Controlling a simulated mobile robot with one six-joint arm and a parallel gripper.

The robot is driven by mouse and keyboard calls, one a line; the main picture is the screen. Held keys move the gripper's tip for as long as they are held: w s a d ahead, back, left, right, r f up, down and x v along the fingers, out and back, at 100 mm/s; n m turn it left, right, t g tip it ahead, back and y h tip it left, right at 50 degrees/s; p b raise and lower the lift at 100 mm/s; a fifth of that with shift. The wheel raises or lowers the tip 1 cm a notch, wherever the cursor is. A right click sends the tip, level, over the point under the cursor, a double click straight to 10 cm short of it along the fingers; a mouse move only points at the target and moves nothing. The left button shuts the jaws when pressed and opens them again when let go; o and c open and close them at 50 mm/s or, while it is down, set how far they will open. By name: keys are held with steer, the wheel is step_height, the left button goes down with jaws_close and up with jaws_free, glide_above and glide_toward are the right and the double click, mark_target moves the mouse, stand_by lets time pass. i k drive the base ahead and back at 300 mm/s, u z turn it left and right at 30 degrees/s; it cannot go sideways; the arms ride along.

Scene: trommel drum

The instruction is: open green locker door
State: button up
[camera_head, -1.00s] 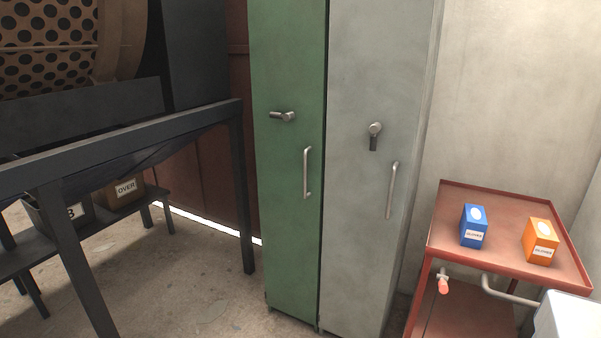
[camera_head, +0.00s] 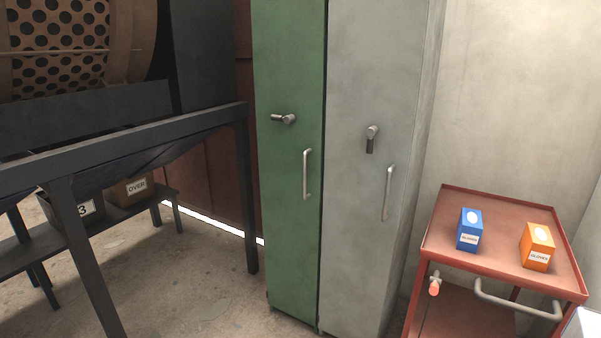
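The green locker door (camera_head: 287,200) is shut, at the middle of the view. A dark lever latch (camera_head: 284,119) lies sideways on its upper part. A vertical metal pull handle (camera_head: 307,174) sits lower, near the door's right edge. A grey locker (camera_head: 360,210) stands against it on the right, its door shut. The grey door has its own lever (camera_head: 371,139), pointing down, and its own pull handle (camera_head: 387,193). My gripper is not in view.
A red cart (camera_head: 500,240) stands right of the lockers with a blue box (camera_head: 469,230) and an orange box (camera_head: 537,246) on top. A dark steel frame (camera_head: 120,142) stands at left, with bins beneath. Concrete floor (camera_head: 190,290) lies open before the green locker.

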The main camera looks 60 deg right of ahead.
mark_target(289, 44)
steer(key=z, duration=0.1)
steer(key=i, duration=0.95)
steer(key=u, duration=0.05)
